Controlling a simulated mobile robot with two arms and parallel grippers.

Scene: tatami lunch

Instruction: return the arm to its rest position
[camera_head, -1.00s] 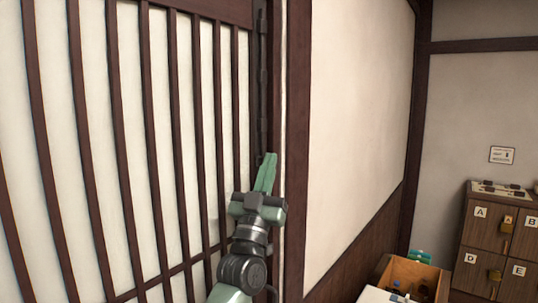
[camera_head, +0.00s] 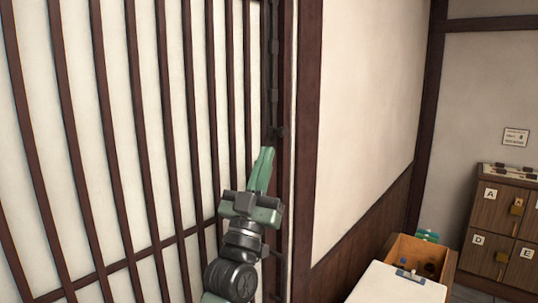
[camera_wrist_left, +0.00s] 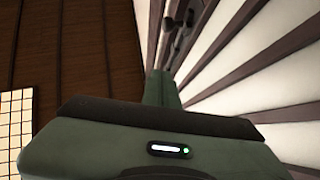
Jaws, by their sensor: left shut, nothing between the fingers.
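My left gripper (camera_head: 263,168) shows in the head view, pointing up in front of the slatted screen, close to the screen's right edge in the picture. Its green fingers are together with nothing between them. In the left wrist view the gripper's fingers (camera_wrist_left: 162,88) also show closed and empty, with the pale panels and dark slats of the screen to their right. I cannot tell whether the fingers touch the screen. My right gripper is in neither view.
The slatted screen (camera_head: 147,130) fills the left side. A plain wall panel (camera_head: 360,110) stands right of it. A wooden box (camera_head: 437,272) with small items, a white clipboard (camera_head: 395,287) and lettered lockers (camera_head: 497,215) with padlocks are at the lower right.

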